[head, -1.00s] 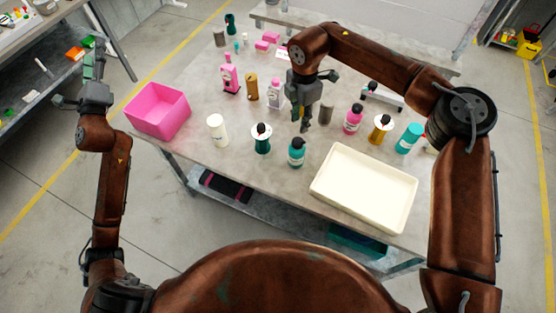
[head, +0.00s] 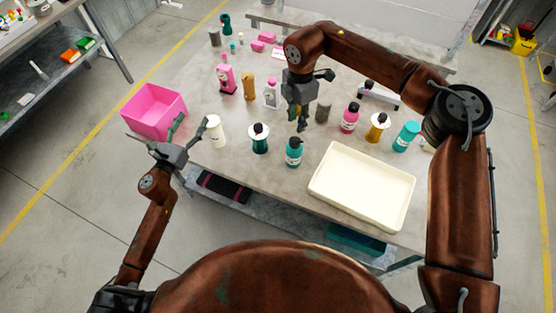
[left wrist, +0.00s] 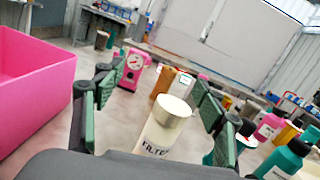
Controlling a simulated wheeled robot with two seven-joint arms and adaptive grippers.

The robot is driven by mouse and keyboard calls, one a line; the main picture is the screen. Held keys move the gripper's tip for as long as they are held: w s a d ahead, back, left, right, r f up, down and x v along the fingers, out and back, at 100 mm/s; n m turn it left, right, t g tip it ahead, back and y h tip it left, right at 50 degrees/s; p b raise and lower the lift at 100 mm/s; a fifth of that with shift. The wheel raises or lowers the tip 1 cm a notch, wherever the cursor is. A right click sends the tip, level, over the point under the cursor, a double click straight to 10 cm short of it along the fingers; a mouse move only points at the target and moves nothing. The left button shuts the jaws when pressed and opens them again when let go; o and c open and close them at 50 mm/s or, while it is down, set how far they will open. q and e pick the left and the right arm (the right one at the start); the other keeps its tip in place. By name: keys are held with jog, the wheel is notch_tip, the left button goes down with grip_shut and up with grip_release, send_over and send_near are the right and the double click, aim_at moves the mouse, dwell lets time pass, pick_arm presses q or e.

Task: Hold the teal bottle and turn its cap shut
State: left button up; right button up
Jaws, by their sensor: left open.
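A teal bottle with a black top (head: 293,153) stands upright near the table's front edge in the head view. Another teal bottle (head: 259,140) with a white disc and dark knob on top stands to its left. A third, brighter teal one (head: 405,137) stands at the right. My left gripper (head: 190,127) is open and empty at the table's left front edge, by the white filter cylinder (head: 215,131). In the left wrist view the cylinder (left wrist: 155,138) shows between its fingers, apart from them. My right gripper (head: 301,123) points down behind the black-topped bottle; its finger gap is unclear.
A pink bin (head: 154,110) stands at the table's left edge, close to my left gripper. A cream tray (head: 362,187) fills the front right. Pink bottles (head: 349,118), a grey cylinder (head: 323,110) and an orange-brown one (head: 249,87) stand around the middle.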

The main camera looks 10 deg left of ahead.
pick_arm(q)
jog(key=s+d+f+m+g+h, duration=0.2)
jog(key=s+d+f, duration=0.2)
jog(key=d+f, duration=0.3)
jog(key=m+g+h, duration=0.3)
jog(key=m+h, duration=0.2)
send_near(294, 149)
jog(key=w+f, duration=0.4)
jog(key=shift+d, duration=0.35)
jog(key=shift+d+r, duration=0.1)
jog(key=shift+d, duration=0.25)
jog(key=shift+w+d+h, duration=0.25)
jog(key=shift+d+h, duration=0.05)
jog(key=shift+x, duration=3.45)
jog(key=shift+a, duration=0.1)
jog(key=shift+c, duration=0.6)
